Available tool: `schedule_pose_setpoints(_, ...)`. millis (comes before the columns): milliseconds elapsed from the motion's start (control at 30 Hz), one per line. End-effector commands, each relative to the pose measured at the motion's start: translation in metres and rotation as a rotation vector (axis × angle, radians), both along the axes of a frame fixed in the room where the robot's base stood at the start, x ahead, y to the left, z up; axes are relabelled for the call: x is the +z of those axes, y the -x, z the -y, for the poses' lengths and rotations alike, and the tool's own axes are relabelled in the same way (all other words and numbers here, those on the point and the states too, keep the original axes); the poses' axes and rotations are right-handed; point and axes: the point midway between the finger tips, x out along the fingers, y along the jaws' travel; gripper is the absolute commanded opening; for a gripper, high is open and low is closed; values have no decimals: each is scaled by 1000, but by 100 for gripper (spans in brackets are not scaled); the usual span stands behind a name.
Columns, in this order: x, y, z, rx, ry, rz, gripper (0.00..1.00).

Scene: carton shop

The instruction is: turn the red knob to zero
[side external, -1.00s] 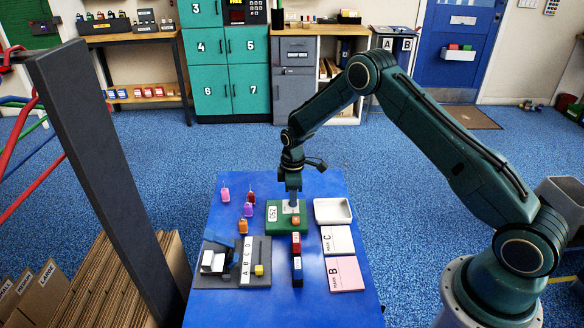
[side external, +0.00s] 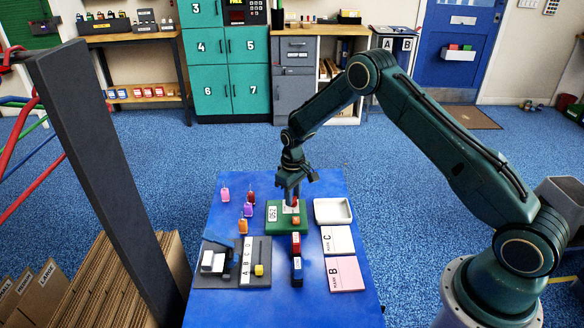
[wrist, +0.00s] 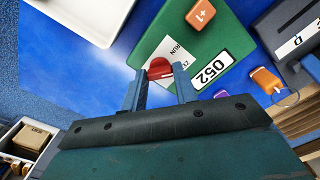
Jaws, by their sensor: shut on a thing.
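The green box (side external: 275,226) stands on the blue table and bears the red knob (side external: 295,202), which also shows in the wrist view (wrist: 159,68). My gripper (side external: 291,198) points down over the box. In the wrist view my gripper (wrist: 160,72) has one finger on each side of the red knob, shut on it. A white display on the box (wrist: 212,70) reads 052. An orange +1 button (wrist: 200,14) sits on the same box. A white label beside the knob is partly hidden by my gripper.
A white tray (side external: 317,216) and cards marked C (side external: 337,240) and B (side external: 345,274) lie to the right. Small coloured tags (side external: 248,210) lie to the left. Red and blue blocks (side external: 296,254) and a lettered slider panel (side external: 262,250) are nearer the front.

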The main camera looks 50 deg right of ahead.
Motion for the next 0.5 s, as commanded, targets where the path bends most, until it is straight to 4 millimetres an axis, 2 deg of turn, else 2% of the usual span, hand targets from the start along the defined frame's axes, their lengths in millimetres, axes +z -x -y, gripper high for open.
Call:
schedule_pose_setpoints(200, 0, 0, 0, -183, 0, -1, 6)
schedule_pose_setpoints(500, 0, 0, 0, -342, 0, -1, 6)
